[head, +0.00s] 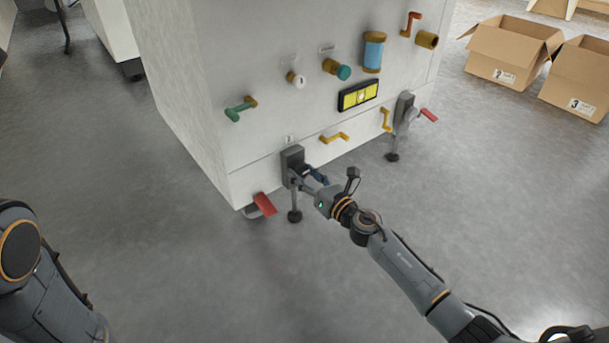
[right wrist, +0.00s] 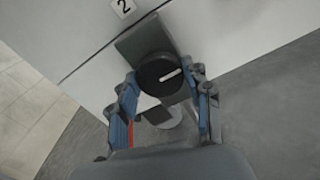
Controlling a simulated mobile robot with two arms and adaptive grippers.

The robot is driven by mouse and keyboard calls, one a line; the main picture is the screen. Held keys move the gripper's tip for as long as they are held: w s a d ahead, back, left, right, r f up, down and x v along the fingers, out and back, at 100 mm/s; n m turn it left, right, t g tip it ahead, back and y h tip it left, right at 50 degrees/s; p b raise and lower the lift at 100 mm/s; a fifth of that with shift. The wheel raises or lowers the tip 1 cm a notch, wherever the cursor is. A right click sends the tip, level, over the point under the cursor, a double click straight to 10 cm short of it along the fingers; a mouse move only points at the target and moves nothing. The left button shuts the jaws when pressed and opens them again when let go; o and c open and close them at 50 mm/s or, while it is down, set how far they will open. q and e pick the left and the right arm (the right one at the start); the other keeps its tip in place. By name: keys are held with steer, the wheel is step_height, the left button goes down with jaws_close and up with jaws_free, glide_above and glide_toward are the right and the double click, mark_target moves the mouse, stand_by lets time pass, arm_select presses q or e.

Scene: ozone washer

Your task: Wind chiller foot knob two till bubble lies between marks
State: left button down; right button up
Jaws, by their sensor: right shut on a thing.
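The chiller (head: 190,90) is a large pale cabinet. Foot knob two (right wrist: 158,74) is a round black knob with a white pointer line, on a dark grey block (head: 292,160) low on the chiller front. A label with a 2 (right wrist: 123,6) is above it in the right wrist view. My right gripper (head: 306,178) is shut on the knob, one finger on each side; it hides most of the knob in the head view. The yellow spirit level (head: 358,96) is on the front; its bubble appears near the middle, too small to judge against the marks. My left gripper is out of view.
A second foot block (head: 404,107) is to the right. Red levers (head: 264,204), yellow handles (head: 334,137), a green handle (head: 240,109) and a blue cylinder (head: 374,52) stick out from the front. Open cardboard boxes (head: 510,50) stand at the upper right. The near floor is clear.

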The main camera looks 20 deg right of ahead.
steer(key=shift+f, duration=0.1)
steer(key=o, duration=1.2)
steer(key=shift+c, duration=0.2)
steer(key=v, duration=1.2)
